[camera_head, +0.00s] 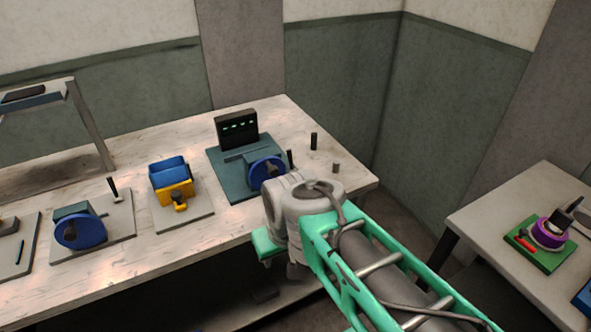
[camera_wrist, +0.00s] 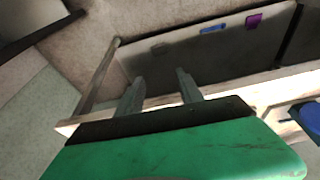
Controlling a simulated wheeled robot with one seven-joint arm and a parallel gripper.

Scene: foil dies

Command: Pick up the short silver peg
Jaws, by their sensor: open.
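The short silver peg (camera_head: 336,168) stands upright on the workbench (camera_head: 331,193) near its right end, in the head view. A taller dark peg (camera_head: 314,141) stands behind it, a little to the left. My gripper (camera_wrist: 158,76) shows in the wrist view with its two grey fingers apart and nothing between them. In the head view, my arm reaches to the bench's front edge, in front of and left of the silver peg; the fingers are hidden there. I cannot make out the silver peg in the wrist view.
A teal station with a blue wheel (camera_head: 263,171) and a dark display (camera_head: 237,128) stands left of the pegs. Further left are a blue and yellow bin (camera_head: 172,180) and another blue wheel (camera_head: 80,232). A side table (camera_head: 485,222) at right holds a green board (camera_head: 541,252).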

